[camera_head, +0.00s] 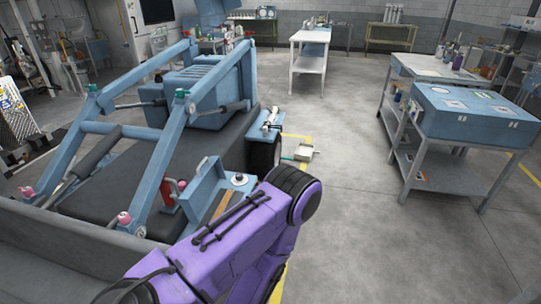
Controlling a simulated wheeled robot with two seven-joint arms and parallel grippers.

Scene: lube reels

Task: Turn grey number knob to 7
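I cannot clearly make out the grey number knob or any digits. A small pale round piece (239,180) sits on a light blue panel (206,184) on the near side of the blue and dark machine. At this size I cannot tell whether it is the knob. A purple arm with black cables, which looks like mine, rises from the bottom edge and covers part of the panel area. No fingertips of my left or right gripper show.
A blue box with labels (472,112) sits on a grey cart at the right. A white table (310,38) stands at the back. The blue lift frame (165,150) fills the left. A small pale item (303,152) lies on the floor. The middle floor is clear.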

